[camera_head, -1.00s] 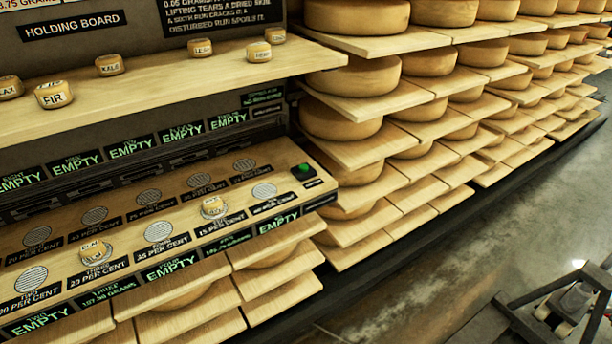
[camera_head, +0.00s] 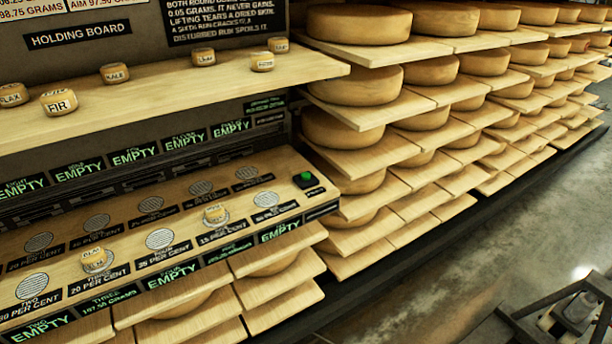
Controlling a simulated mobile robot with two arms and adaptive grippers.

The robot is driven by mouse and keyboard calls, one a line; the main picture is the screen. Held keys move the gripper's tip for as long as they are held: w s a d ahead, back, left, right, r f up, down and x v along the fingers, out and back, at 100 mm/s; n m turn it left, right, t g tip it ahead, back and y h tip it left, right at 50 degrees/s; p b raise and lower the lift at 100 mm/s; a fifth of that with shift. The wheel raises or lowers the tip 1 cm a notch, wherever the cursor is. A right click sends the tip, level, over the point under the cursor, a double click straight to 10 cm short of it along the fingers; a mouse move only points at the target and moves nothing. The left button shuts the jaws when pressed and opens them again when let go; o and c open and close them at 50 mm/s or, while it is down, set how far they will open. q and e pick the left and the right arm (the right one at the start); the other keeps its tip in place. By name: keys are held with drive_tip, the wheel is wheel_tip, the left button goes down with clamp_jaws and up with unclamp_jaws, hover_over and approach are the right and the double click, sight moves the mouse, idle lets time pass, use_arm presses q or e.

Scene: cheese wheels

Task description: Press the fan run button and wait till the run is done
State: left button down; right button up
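The fan run button (camera_head: 305,179) is a green button in a dark housing at the right end of the slotted wooden board (camera_head: 130,238). A small labelled cheese wheel (camera_head: 215,213) sits on the round grille at the 15 percent place. Another small wheel (camera_head: 94,259) sits on the grille at the 20 percent place. The other visible grilles are bare, and several green displays (camera_head: 174,275) read EMPTY.
The holding board shelf (camera_head: 200,90) juts out above the slotted board and carries several small labelled wheels (camera_head: 59,102). Racks of large cheese wheels (camera_head: 362,84) on wooden planks fill the right side. The concrete floor (camera_head: 420,290) at lower right is mostly clear.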

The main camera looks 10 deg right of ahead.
clamp_jaws()
drive_tip(key=shift+d, duration=0.1)
idle(1.2)
